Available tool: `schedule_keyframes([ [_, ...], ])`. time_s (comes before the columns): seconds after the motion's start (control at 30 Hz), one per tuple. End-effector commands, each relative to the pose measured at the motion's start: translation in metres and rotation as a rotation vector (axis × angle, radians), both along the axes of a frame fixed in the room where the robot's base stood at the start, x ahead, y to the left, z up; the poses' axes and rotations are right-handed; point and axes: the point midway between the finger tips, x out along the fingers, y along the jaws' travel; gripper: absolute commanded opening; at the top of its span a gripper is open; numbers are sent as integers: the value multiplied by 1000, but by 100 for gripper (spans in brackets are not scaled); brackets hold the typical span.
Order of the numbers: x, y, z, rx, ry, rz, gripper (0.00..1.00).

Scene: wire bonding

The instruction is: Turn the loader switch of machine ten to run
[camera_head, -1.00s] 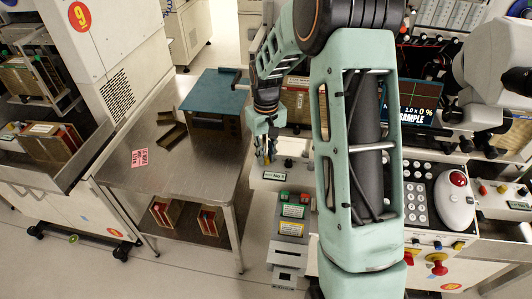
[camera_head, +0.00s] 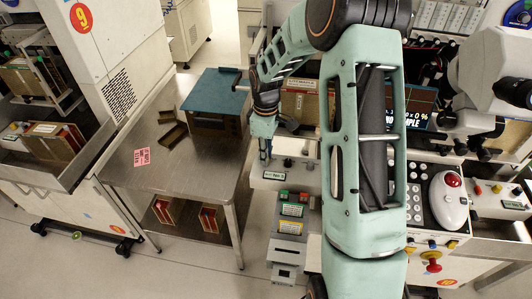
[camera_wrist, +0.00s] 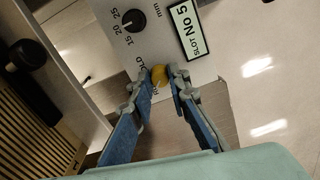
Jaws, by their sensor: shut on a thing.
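The loader panel (camera_wrist: 180,42) is a pale plate with a yellow switch knob (camera_wrist: 159,76) near its edge. Letters ending in "OLD" show beside the knob; other lettering near it is partly covered by my fingers. My gripper (camera_wrist: 160,82) has its two blue fingers closed on the yellow knob, one on each side. Where the knob points cannot be made out. In the head view my gripper (camera_head: 265,153) hangs down over the left end of the loader panel (camera_head: 272,174), and the knob is hidden there.
On the panel are a black dial (camera_wrist: 133,20) marked in mm and a "SLOT No 5" display (camera_wrist: 188,30). A steel table (camera_head: 150,178) with a blue-topped box (camera_head: 214,92) stands left. A control box with red and green buttons (camera_head: 292,210) is below.

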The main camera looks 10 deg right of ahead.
Motion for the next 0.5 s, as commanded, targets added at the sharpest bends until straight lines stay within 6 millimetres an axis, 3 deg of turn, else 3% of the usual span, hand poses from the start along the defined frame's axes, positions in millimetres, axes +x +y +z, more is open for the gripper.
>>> schedule_keyframes([
  [0.5, 2, 0, 1, 1, -5, 51, 0],
])
